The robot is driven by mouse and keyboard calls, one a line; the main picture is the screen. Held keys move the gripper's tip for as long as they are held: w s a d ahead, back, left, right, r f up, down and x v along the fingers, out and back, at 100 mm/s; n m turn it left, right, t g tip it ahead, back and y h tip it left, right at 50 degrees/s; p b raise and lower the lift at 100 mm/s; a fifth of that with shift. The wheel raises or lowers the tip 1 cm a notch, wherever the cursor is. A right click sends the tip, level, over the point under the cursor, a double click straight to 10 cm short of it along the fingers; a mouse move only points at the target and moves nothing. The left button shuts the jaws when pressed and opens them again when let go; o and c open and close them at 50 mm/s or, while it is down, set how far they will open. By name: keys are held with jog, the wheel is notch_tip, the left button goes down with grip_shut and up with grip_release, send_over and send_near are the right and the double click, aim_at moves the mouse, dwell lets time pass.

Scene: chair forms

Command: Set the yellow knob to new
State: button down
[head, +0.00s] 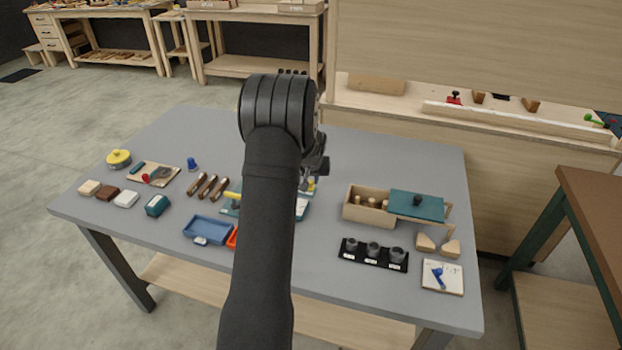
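A small yellow piece (311,184) shows just right of my arm and below my gripper. It seems to sit on a teal-based item that my arm largely hides, with a white label or card (302,207) near it. Whether this piece is the yellow knob, and where it points, I cannot tell. A yellow bar-like part (232,195) shows left of my arm, on or beside teal. My gripper (318,168) is above the table, partly hidden behind my own wrist; its fingers are too small and dark to read. No "new" marking is legible.
Right of my arm are a wooden box (367,207) with a teal lid (416,206), a black strip (349,257) with three grey cylinders, and a white tile (442,277). Left are a blue tray (207,231), wooden-handled tools (207,186) and a yellow round container (118,158). The table's back left is clear.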

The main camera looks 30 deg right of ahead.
jog(key=shift+w+a, duration=1.05)
jog(key=shift+a, duration=0.05)
jog(key=c, duration=1.3)
grip_release()
jog(key=v, duration=1.7)
jog(key=shift+r, duration=0.2)
jog(key=shift+s, duration=0.1)
jog(key=x, duration=1.7)
jog(key=shift+f, duration=0.2)
